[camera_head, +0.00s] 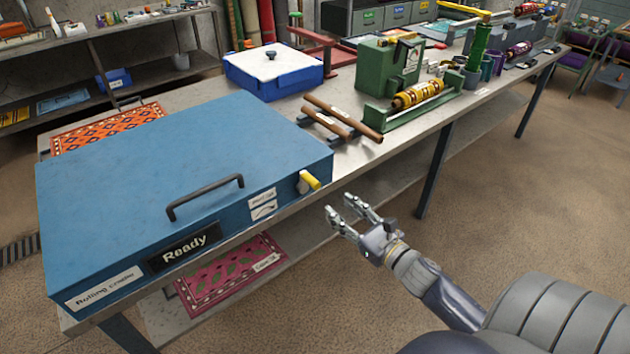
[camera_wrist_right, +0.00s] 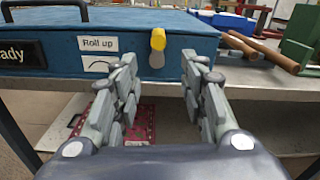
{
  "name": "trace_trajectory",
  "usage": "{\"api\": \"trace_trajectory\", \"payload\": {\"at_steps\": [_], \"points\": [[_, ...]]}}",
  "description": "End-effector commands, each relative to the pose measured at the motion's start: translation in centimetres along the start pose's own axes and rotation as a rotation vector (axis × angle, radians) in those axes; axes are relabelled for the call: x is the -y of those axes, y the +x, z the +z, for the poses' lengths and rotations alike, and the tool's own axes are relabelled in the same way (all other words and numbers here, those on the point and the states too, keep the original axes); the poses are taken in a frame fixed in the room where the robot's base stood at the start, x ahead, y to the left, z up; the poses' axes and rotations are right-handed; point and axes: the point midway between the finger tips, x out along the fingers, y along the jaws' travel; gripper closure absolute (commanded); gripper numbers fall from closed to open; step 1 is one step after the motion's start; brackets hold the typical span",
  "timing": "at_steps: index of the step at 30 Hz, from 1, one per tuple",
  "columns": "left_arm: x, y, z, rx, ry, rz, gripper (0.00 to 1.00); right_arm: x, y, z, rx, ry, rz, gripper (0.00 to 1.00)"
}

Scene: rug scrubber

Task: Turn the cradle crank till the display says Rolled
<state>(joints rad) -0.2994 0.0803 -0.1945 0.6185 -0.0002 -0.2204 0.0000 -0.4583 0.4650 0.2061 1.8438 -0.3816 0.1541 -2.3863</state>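The blue rolling cradle (camera_head: 150,170) stands on the near end of the workbench, its lid closed with a dark handle (camera_head: 205,197) at the front. Its black display (camera_head: 184,246) reads "Ready". The yellow-gripped crank (camera_head: 309,181) sticks out at the right of the front face; it also shows in the right wrist view (camera_wrist_right: 158,40), beside a "Roll up" label (camera_wrist_right: 98,43). My right gripper (camera_head: 342,214) is open and empty in front of the bench, apart from the crank. In the wrist view the crank lies beyond and between its fingers (camera_wrist_right: 158,95). My left gripper is not in view.
Two brown rollers (camera_head: 343,120) lie on the bench right of the cradle, near a green machine (camera_head: 388,68). A blue box with a white lid (camera_head: 272,70) stands behind. A pink rug (camera_head: 232,272) lies on the lower shelf. The floor before the bench is clear.

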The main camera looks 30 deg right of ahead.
Motion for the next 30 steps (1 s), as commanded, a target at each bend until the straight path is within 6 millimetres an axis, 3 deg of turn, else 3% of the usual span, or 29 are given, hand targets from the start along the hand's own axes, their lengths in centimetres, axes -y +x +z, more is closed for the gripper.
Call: {"api": "trace_trajectory", "payload": {"at_steps": [2, 6, 21, 30], "points": [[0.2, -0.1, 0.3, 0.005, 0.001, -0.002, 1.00, -0.1, 0.2, 1.3, 0.021, -0.054, 0.009, 0.60], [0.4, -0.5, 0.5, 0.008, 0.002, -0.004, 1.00, -0.1, 1.2, 1.8, 0.031, -0.076, 0.011, 0.60], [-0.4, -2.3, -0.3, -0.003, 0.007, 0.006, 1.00, -0.1, 9.0, 2.0, 0.028, -0.069, 0.010, 0.60], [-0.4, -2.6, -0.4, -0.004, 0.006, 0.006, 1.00, -0.2, 10.9, 1.8, 0.026, -0.069, 0.010, 0.60]]}}
